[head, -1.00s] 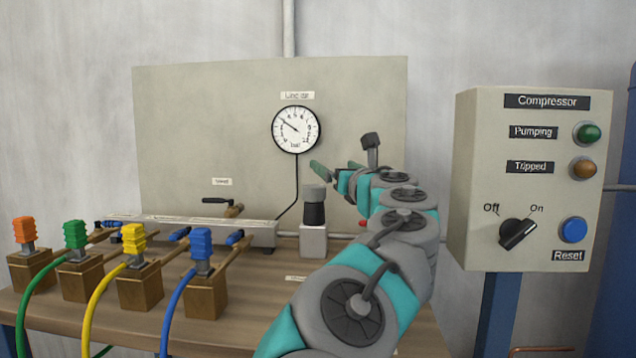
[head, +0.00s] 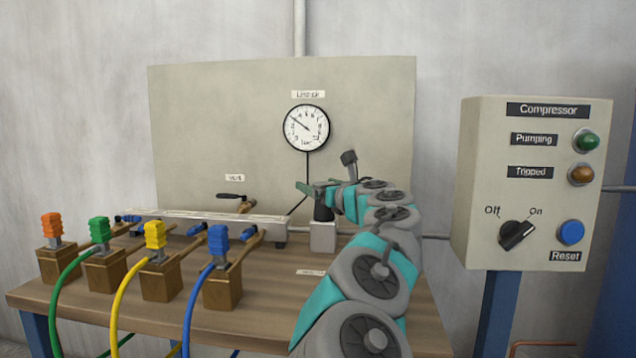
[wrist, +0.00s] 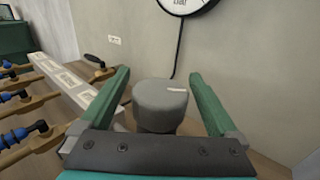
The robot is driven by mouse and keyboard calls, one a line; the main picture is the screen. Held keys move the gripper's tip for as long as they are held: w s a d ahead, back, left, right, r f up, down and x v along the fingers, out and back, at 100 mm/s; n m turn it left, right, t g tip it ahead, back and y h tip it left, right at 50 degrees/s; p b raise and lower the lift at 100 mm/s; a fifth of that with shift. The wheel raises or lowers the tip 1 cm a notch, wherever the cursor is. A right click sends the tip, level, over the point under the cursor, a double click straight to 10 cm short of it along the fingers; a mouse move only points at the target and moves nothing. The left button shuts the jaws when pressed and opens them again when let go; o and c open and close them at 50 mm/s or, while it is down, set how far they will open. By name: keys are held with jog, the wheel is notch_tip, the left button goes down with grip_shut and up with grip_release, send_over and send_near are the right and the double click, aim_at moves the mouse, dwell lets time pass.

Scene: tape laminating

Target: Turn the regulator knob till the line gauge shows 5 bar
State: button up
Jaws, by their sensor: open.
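The regulator knob (wrist: 162,105) is a grey round cap with a pale mark on top. In the wrist view it sits between the two green fingers of my open gripper (wrist: 158,76), with gaps at both sides. In the head view my gripper (head: 312,187) is at the knob's height and hides the cap. The black regulator body (head: 322,212) shows below it on a white block. The line gauge (head: 306,128) is on the panel above. Its needle points up and left, left of the dial's top; the exact reading is too small to tell.
The compressor box (head: 535,180) stands at right with its switch (head: 517,236) turned toward On and the green lamp (head: 586,141) above. Several coloured hose couplings, such as the blue one (head: 219,243), line the bench (head: 270,300) at left. A manifold bar (head: 200,222) lies beside the regulator.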

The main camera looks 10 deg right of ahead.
jog(key=shift+w+a, duration=0.1)
jog(key=shift+w, duration=0.35)
jog(key=shift+c, duration=0.3)
jog(key=c, duration=1.3)
